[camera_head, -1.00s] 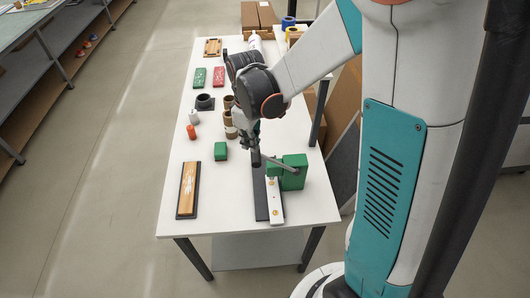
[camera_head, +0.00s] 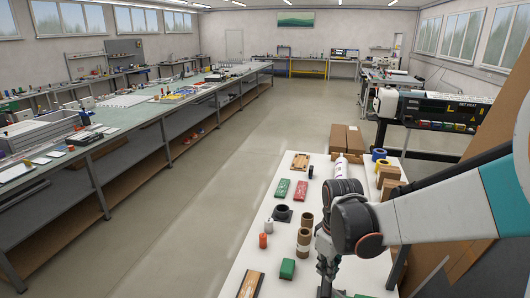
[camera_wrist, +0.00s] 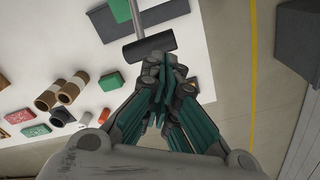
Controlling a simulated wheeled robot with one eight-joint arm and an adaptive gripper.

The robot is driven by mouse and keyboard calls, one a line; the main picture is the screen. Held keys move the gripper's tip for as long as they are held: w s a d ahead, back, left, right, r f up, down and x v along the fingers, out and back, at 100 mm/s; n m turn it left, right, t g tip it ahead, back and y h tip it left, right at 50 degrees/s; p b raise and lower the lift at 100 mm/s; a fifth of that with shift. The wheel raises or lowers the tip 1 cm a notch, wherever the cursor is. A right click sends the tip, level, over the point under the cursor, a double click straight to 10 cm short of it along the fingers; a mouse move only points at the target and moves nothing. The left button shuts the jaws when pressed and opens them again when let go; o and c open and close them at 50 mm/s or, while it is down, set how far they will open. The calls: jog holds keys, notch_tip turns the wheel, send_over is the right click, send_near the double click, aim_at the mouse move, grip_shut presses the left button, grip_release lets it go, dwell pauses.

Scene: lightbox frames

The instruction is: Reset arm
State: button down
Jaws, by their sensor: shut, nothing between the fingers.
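My gripper (camera_wrist: 163,72) is shut and empty, its teal and grey fingers together in the wrist view. It also shows in the head view (camera_head: 325,262), over the near part of the white table (camera_head: 225,286). In the wrist view a dark cylindrical grip (camera_wrist: 149,48) on a grey rod lies just beyond the fingertips. I cannot tell whether they touch. The rod runs up to a green part (camera_wrist: 121,10) at the picture's top edge. The table's near edge is out of the head view.
On the table stand brown rolls (camera_head: 304,240), a green block (camera_head: 287,268), an orange cylinder (camera_head: 263,240), a dark holder (camera_head: 282,213), and green (camera_head: 282,188) and red (camera_head: 300,190) pieces. Cardboard boxes (camera_head: 346,139) stand behind. A long workbench (camera_head: 130,110) runs along the left; the aisle between is clear.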

jog(key=s+f+m+t+b, duration=0.3)
jog(key=s+b, duration=0.4)
jog(key=b, duration=0.3)
jog(key=s+d+f+m+t+b, duration=0.1)
jog(key=s+f+m+t+b, duration=0.2)
jog(key=s+b, duration=0.4)
notch_tip(320, 180, down, 2)
jog(key=m+b, duration=0.1)
jog(key=b, duration=0.2)
jog(key=shift+s+f+m+t, duration=0.2)
jog(key=shift+s+m+t, duration=0.2)
